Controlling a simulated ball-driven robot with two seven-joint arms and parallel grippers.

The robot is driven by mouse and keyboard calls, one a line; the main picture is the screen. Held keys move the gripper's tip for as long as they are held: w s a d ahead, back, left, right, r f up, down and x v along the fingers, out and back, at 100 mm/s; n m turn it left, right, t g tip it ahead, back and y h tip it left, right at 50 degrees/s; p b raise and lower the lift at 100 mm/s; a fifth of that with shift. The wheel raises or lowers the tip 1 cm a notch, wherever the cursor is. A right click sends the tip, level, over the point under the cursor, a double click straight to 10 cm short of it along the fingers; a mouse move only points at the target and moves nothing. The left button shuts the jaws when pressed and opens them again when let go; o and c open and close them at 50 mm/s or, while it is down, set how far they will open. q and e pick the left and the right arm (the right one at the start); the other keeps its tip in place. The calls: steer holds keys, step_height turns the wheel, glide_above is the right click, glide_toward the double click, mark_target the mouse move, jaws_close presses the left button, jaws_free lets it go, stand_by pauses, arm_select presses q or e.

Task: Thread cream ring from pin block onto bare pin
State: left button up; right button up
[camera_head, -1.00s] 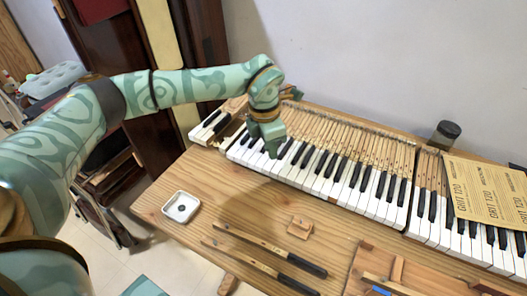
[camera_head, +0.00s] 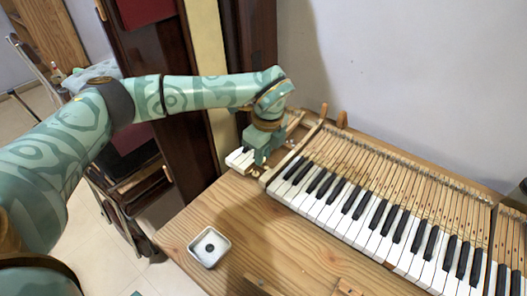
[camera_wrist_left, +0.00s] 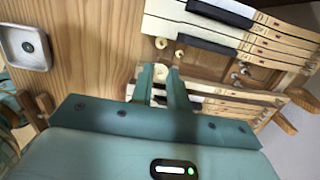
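My left gripper (camera_head: 262,157) points down over the small key section (camera_head: 240,158) at the left end of the keyboard. In the left wrist view its two fingers (camera_wrist_left: 161,68) stand apart, with a gap between the tips. A small cream ring-like piece (camera_wrist_left: 161,73) shows in that gap, and I cannot tell whether the fingers touch it. Two more small cream round pieces, one (camera_wrist_left: 160,43) and another (camera_wrist_left: 180,54), show just beyond the fingertips. I cannot tell which pin is bare; the pins are too small or hidden. My right gripper is not in view.
The main keyboard (camera_head: 350,210) lies to the right of the gripper, with wooden key levers behind it. A white square dish (camera_head: 209,247) with a dark round centre sits near the table's front left. The wood (camera_head: 265,230) between dish and keyboard is clear.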

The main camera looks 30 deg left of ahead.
arm_select(q)
step_height(320, 180, down, 2)
steer(key=shift+f+b, duration=0.1)
steer(key=shift+b, duration=0.7)
steer(key=shift+f, duration=1.05)
steer(key=shift+p, duration=0.6)
